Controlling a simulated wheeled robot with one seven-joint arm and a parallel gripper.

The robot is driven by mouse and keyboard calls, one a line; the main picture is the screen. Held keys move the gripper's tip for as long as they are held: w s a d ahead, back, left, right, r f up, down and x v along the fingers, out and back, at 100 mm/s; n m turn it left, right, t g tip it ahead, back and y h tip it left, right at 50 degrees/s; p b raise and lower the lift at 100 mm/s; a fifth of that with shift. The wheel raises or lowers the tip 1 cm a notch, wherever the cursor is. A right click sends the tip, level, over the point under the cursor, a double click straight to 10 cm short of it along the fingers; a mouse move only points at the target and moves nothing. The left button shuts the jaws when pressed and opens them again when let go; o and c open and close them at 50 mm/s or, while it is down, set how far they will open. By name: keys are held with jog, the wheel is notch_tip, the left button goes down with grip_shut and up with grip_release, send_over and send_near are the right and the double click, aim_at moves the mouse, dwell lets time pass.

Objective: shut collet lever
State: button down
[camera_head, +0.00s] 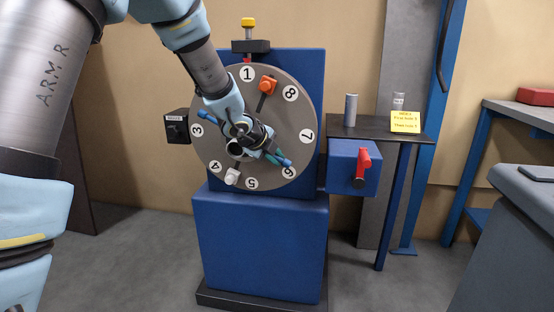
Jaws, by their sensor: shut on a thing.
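A grey round dial (212,150) with numbers around its rim is mounted on a blue machine (258,240). Levers with blue (210,114), orange (268,86) and white (232,176) ends stick out from its middle. A teal-and-blue handle (284,161) points to the lower right, toward number 6. My gripper (270,151) is in front of the dial's middle, its jaws shut at the inner end of this handle. The exact contact is small and partly hidden by my wrist. No lever is visibly labelled as the collet lever.
A red lever (363,161) is on a blue box (345,172) right of the dial. A small dark shelf (375,130) holds a grey cylinder (350,109) and a yellow note (405,121). A yellow-topped plunger (248,30) stands above the dial. A black box (176,127) is at left.

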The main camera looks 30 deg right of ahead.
jog(key=c, duration=0.8)
grip_release()
jog(key=shift+c, duration=0.2)
jog(key=p+v, duration=0.3)
jog(key=v, duration=0.7)
jog(key=shift+s+a+r, duration=0.15)
jog(key=shift+a+r, duration=0.05)
jog(key=shift+r, duration=0.15)
